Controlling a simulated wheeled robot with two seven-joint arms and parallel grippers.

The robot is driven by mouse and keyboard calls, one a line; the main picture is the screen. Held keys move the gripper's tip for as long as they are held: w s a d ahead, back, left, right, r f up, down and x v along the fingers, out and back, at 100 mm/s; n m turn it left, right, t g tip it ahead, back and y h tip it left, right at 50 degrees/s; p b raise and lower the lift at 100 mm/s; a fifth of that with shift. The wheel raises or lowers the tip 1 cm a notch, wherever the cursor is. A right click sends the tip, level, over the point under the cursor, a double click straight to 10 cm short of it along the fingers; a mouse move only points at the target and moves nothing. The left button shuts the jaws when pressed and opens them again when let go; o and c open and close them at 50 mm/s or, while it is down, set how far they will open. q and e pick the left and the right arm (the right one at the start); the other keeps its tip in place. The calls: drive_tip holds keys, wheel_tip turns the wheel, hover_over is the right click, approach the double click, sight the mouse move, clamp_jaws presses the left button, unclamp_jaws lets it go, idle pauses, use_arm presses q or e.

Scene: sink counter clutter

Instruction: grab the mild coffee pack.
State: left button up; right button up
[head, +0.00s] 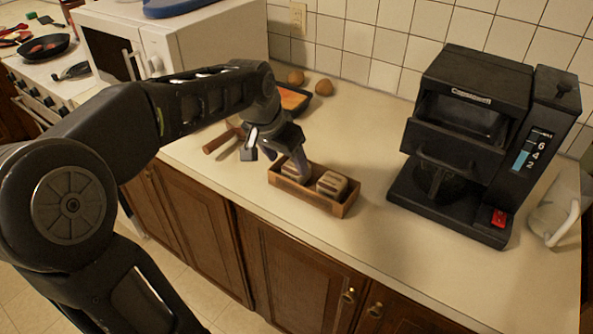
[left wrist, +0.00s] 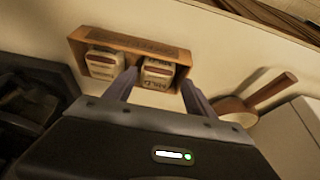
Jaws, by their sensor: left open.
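A small wooden box (head: 318,198) on the counter holds two tan packs side by side, and the box also shows in the left wrist view (left wrist: 130,41). One pack (left wrist: 157,73) sits at the right of the box in the left wrist view; its label seems to read MILD, but is small and blurred. The other pack (left wrist: 103,65) is to its left there, and shows at the right in the head view (head: 332,183). My left gripper (left wrist: 162,85) is open, with its fingers reaching toward either side of the first pack. Contact cannot be told. My right gripper is out of view.
A black coffee maker (head: 475,140) stands right of the box. The counter in front of the coffee maker is clear.

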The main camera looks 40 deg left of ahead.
sight(293, 167)
use_arm(q)
drive_tip(key=shift+p+x, duration=0.5)
drive_tip(key=shift+x, duration=2.15)
drive_tip(key=shift+w+d+r, duration=0.15)
drive_tip(key=c, duration=1.1)
